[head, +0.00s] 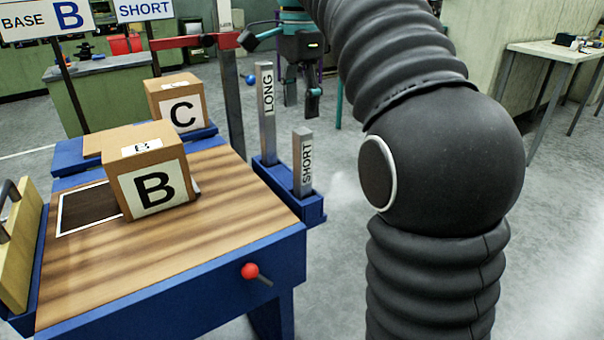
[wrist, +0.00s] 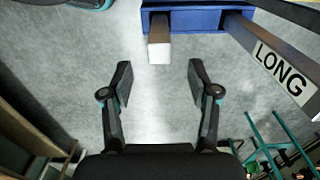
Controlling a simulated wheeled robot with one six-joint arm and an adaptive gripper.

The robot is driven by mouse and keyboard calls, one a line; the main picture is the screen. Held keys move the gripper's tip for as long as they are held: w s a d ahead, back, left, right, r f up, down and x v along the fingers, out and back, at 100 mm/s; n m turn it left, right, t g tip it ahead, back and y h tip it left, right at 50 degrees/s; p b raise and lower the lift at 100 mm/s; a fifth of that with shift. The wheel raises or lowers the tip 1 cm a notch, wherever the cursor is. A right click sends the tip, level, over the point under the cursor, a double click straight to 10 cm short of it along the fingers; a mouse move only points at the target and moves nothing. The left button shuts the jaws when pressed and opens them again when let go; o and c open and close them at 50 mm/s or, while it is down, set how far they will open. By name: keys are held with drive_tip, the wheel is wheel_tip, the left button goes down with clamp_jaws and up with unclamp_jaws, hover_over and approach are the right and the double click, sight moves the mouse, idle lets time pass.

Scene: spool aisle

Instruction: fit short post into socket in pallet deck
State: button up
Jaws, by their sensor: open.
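The short post (head: 303,165) is a grey square bar labelled SHORT, standing upright in a blue holder (head: 312,212) at the table's right side. In the wrist view its top end (wrist: 159,50) lies ahead of and between the fingertips, with a gap. My gripper (head: 302,100) is open and empty, higher than the short post and beyond it. Its two fingers also show in the wrist view (wrist: 160,78). The long post (head: 267,115), labelled LONG, stands in the same holder. I cannot make out a pallet deck socket in either view.
Box B (head: 152,185) stands on the wood-topped table (head: 235,215), beside a white-outlined dark rectangle (head: 88,208). Box C (head: 180,105) stands behind it. A red-knobbed lever (head: 252,271) sticks out from the table front. Signs read BASE B (head: 45,18) and SHORT (head: 145,9).

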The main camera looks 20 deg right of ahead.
sight(302, 153)
wheel_tip(302, 153, down, 11)
drive_tip(key=shift+d+f+b, duration=0.1)
drive_tip(key=shift+d+b, duration=0.05)
drive_tip(key=shift+b, duration=1.1)
clamp_jaws()
